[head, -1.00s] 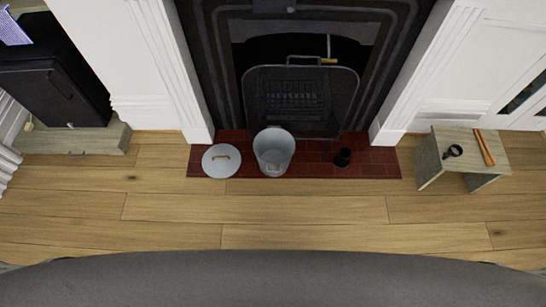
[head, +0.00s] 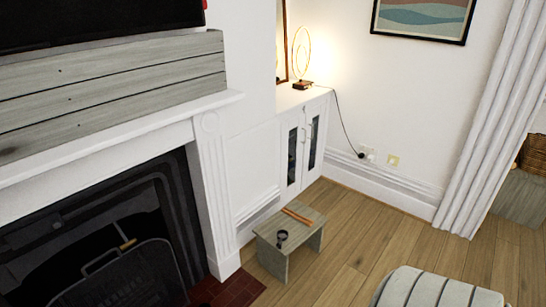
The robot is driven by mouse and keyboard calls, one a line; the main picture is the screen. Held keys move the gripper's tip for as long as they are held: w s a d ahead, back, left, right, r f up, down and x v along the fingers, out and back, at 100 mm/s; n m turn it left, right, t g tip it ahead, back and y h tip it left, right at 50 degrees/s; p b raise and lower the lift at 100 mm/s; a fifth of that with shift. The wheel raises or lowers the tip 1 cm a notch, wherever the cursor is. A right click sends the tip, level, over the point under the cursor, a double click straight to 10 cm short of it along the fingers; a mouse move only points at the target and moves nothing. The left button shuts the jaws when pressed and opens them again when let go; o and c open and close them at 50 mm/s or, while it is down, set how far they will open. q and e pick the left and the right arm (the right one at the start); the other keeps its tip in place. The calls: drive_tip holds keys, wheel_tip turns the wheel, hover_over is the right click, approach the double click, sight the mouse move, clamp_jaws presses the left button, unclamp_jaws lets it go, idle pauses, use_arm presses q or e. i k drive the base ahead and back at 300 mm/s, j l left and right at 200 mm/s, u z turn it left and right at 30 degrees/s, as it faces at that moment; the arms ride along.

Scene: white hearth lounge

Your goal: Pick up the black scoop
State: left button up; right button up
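The black scoop (head: 282,237) lies on top of a small grey wooden stool (head: 310,214) in the head view, near the stool's front left edge. It looks small and dark, with a rounded end; its finer shape is too small to tell. Orange-brown sticks (head: 297,215) lie on the same stool, just behind the scoop and apart from it. Neither of my grippers is in view.
The fireplace (head: 120,270) with its white surround stands left of the stool, with red hearth tiles (head: 228,291) at its foot. A white cabinet (head: 301,145) stands behind. A striped grey-white seat (head: 435,288) is at lower right. Wooden floor (head: 350,255) lies open between.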

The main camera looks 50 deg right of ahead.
sight(282, 234)
drive_tip(key=z, duration=1.6)
